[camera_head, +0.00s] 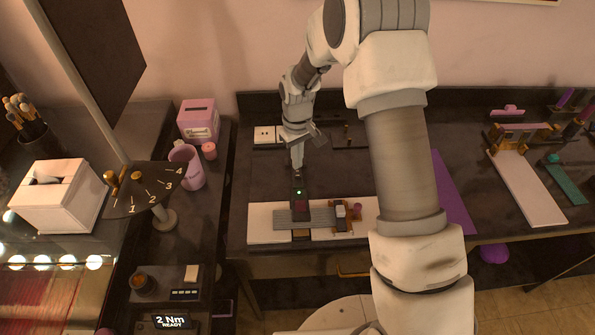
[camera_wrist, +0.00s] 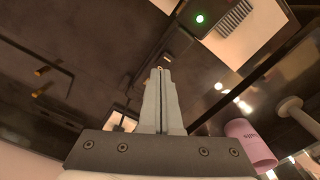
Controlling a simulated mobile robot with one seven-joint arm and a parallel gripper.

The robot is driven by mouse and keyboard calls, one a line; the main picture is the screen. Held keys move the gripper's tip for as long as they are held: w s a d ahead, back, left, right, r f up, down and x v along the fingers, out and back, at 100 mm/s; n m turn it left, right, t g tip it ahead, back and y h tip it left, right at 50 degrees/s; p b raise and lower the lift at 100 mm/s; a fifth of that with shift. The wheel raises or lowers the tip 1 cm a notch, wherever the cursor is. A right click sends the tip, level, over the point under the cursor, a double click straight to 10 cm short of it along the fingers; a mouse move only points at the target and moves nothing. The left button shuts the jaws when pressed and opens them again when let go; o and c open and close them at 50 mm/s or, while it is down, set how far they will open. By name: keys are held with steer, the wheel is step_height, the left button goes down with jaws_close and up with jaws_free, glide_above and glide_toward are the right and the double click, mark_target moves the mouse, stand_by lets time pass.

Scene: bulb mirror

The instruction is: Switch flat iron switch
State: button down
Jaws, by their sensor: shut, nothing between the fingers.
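A dark device with a lit green light (camera_head: 298,186), which looks like the flat iron, stands on the dark table at the front, by a grey ribbed pad (camera_head: 322,217). A dark red patch shows on its lower part. It also shows at the top of the wrist view, where the green light (camera_wrist: 200,18) glows on the dark body (camera_wrist: 212,12). My gripper (camera_head: 297,166) points down just behind the device's far end. In the wrist view its two fingers (camera_wrist: 161,72) are together with nothing between them. I cannot tell whether they touch the device; the switch's position is unclear.
White boards (camera_head: 266,224) lie under the ribbed pad, with a small white and gold item (camera_head: 341,212) at right. A pink mug (camera_head: 188,166), which also shows in the wrist view (camera_wrist: 250,145), stands left.

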steer(key=shift+f+b, duration=1)
steer(key=shift+f, duration=0.35)
stand_by(0.6)
steer(key=shift+r+p, duration=1.95)
steer(key=shift+r, duration=1.6)
steer(key=shift+r, duration=0.1)
step_height(320, 180, up, 10)
steer(key=m+t, duration=0.1)
glide_above(297, 171)
steer(key=s+d, duration=0.3)
steer(key=s+d+r+m+t, duration=0.2)
steer(key=s+d+r, duration=0.1)
steer(key=s+r, duration=0.55)
steer(key=s+d+r+m+t, duration=0.1)
steer(key=s+d+r, duration=0.1)
steer(key=s, duration=0.6)
steer(key=s+d+r+m+t, duration=0.1)
steer(key=s+d+r+m, duration=0.1)
steer(key=s+r, duration=0.3)
steer(key=shift+s+d+t, duration=0.3)
steer(key=shift+s, duration=1.05)
